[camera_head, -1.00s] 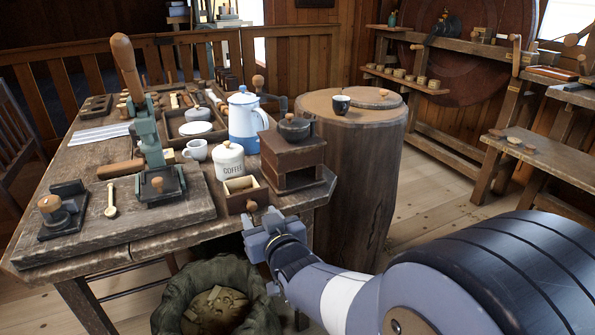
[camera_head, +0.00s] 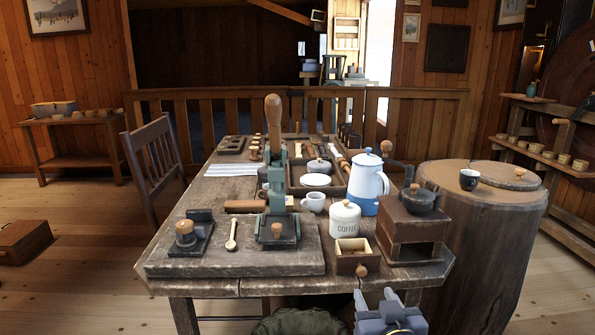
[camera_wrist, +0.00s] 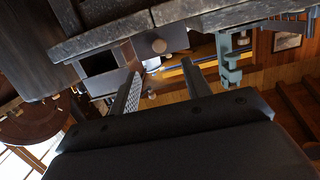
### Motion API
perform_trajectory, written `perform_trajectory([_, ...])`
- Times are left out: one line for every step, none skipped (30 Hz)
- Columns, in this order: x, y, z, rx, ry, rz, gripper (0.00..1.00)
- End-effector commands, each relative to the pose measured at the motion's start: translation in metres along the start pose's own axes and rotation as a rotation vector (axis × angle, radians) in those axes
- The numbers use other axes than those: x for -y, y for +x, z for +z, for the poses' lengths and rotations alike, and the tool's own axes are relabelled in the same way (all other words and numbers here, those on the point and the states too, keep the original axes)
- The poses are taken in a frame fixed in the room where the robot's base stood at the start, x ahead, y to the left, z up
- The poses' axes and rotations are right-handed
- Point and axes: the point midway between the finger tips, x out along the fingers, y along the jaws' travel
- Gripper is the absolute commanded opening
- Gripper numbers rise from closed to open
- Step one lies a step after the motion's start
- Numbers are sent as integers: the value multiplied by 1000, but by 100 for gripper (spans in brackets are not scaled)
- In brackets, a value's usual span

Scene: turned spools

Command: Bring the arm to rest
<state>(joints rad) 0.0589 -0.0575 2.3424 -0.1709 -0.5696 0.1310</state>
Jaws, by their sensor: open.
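My gripper (camera_head: 376,298) shows at the bottom of the head view, in front of the near table edge and below the coffee grinder's open drawer (camera_head: 352,256). Its two fingers are apart and nothing is between them. In the wrist view, the fingers of my gripper (camera_wrist: 160,80) point toward the table edge and the drawer knob (camera_wrist: 160,46); that picture looks upside down. I cannot tell whether the gripper touches anything. Most of my arm is out of the head view.
The wooden table (camera_head: 200,287) holds a grinder (camera_head: 398,228), coffee canister (camera_head: 344,221), blue and white pot (camera_head: 367,182), white cup (camera_head: 313,201) and green press (camera_head: 277,190). A stump (camera_head: 480,270) with a dark cup (camera_head: 469,179) stands right. A dark sack (camera_head: 300,322) lies below.

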Motion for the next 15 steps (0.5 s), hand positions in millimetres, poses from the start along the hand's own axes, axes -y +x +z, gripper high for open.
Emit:
perform_trajectory([0, 6, 1, 0, 0, -1, 46])
perform_trajectory([0, 10, 2, 1, -1, -1, 46])
perform_trajectory([0, 15, 2, 1, -1, -2, 46])
perform_trajectory([0, 20, 2, 1, -1, -2, 46])
perform_trajectory([0, 24, 2, 2, -1, -2, 46])
perform_trajectory([0, 30, 2, 1, -1, -1, 46])
perform_trajectory([0, 35, 2, 1, -1, -1, 46])
perform_trajectory([0, 39, 2, 1, 0, -1, 46])
perform_trajectory([0, 46, 2, 1, 0, -1, 46])
perform_trajectory([0, 50, 2, 1, 0, -1, 46])
perform_trajectory([0, 55, 2, 0, 0, -1, 46])
perform_trajectory([0, 62, 2, 2, 0, -1, 46])
perform_trajectory([0, 66, 2, 0, -1, -1, 46])
perform_trajectory([0, 71, 2, 2, -1, -1, 46])
perform_trajectory([0, 78, 2, 1, -1, -1, 46])
